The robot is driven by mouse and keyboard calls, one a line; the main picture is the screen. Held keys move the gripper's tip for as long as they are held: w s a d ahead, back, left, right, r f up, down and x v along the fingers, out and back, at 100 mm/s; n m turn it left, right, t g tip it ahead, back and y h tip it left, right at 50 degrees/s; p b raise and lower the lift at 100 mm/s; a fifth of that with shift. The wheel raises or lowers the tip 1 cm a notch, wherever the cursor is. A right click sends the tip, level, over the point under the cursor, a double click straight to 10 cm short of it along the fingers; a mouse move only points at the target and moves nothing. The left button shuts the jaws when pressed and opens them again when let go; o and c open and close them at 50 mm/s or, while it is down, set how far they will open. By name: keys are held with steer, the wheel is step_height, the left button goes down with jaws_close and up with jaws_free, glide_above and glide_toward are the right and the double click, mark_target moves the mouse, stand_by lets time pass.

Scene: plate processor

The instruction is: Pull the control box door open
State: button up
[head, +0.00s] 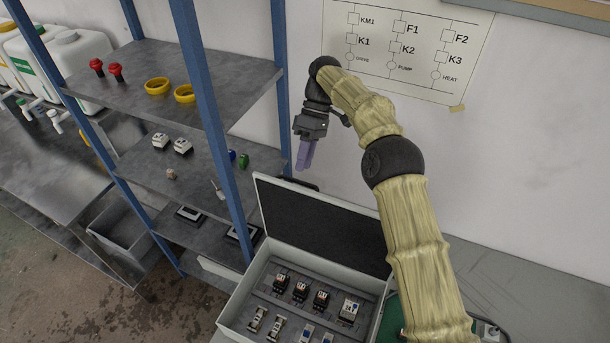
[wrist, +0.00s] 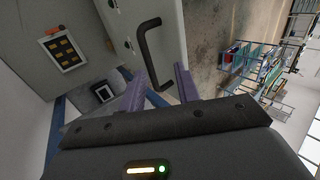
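The control box (head: 238,296) is at the bottom centre of the head view, its interior showing rows of small electrical parts. Its door (head: 320,222) stands raised along the back edge, dark inner face toward the head camera. In the wrist view a pale panel that looks like the door's outer face (wrist: 168,22) carries a black bar handle (wrist: 143,50). My gripper (head: 305,158) is above and behind the door, purple fingers pointing down.
A blue-post shelf rack (head: 205,90) with buttons, yellow rings and small devices stands close on the left. The wall with a wiring diagram (head: 405,50) is behind my arm. Grey bench surface (head: 540,295) is clear at right.

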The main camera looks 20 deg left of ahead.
steer(key=shift+s+r, duration=0.1)
steer(key=shift+r, duration=1.8)
